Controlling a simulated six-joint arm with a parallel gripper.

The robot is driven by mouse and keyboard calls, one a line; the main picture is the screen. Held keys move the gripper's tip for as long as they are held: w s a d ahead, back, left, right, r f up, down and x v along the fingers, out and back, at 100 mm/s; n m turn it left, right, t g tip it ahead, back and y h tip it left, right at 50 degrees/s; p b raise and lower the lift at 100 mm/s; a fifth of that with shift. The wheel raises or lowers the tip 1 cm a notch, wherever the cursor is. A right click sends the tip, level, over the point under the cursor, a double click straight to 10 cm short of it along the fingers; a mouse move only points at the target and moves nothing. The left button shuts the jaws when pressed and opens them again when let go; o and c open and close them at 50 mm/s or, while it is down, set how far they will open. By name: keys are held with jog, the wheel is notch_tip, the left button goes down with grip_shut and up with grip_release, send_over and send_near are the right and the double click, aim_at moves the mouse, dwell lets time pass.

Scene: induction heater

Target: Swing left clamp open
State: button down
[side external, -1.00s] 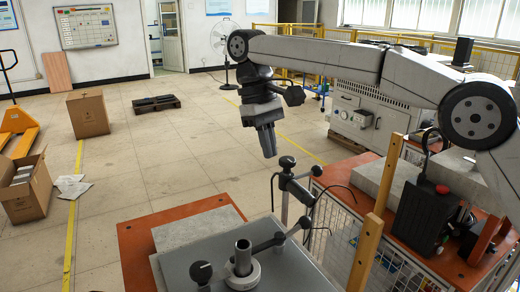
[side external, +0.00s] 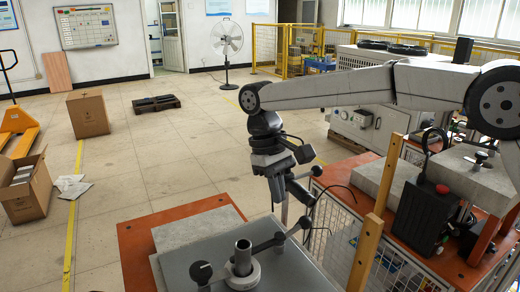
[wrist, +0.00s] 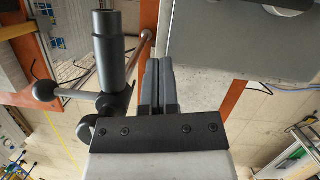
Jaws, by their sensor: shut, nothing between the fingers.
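My gripper (side external: 278,198) points down beside a dark clamp at the near bench's far right corner and hides part of it in the side external view. Its fingers are shut together and empty, also in the wrist view (wrist: 158,66). The clamp (side external: 302,192) has a black ball (side external: 317,170) on a short lever. In the wrist view the clamp's thick dark cylinder (wrist: 113,60) stands just left of my fingers, with a gap at the tips. A rod with a black ball (wrist: 45,90) runs out from it. Contact lower down cannot be told.
A grey plate (side external: 200,245) carries a metal collar with an upright tube (side external: 243,256), and a black ball knob (side external: 201,272) stands to its left. A wooden post (side external: 366,252) and wire mesh fence stand to the right. Open floor lies beyond the bench.

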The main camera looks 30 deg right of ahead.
aim_at(309, 219)
jog(key=shift+s+d+f, duration=0.15)
jog(key=shift+s, duration=0.5)
jog(key=shift+s+d+f, duration=0.15)
jog(key=shift+s, duration=0.5)
jog(key=shift+s+d+f, duration=0.15)
jog(key=shift+s, duration=0.5)
jog(key=shift+s+d+m+y, duration=0.2)
jog(key=shift+s+m+y, duration=0.15)
jog(key=shift+m, duration=0.45)
jog(key=m, duration=0.1)
jog(key=s+m, duration=0.1)
jog(key=m, duration=0.1)
jog(key=s+m+y, duration=0.1)
jog(key=shift+s+d+m, duration=0.25)
jog(key=shift+d+m, duration=0.05)
jog(key=s+m, duration=0.1)
jog(key=m, duration=0.1)
jog(key=s+m+y, duration=0.1)
jog(key=m, duration=0.1)
jog(key=s+a+m+t, duration=0.1)
jog(key=m, duration=0.1)
jog(key=shift+s+y, duration=0.3)
jog(key=shift+y, duration=0.05)
jog(key=shift+s+a, duration=0.1)
jog(key=shift+a, duration=0.05)
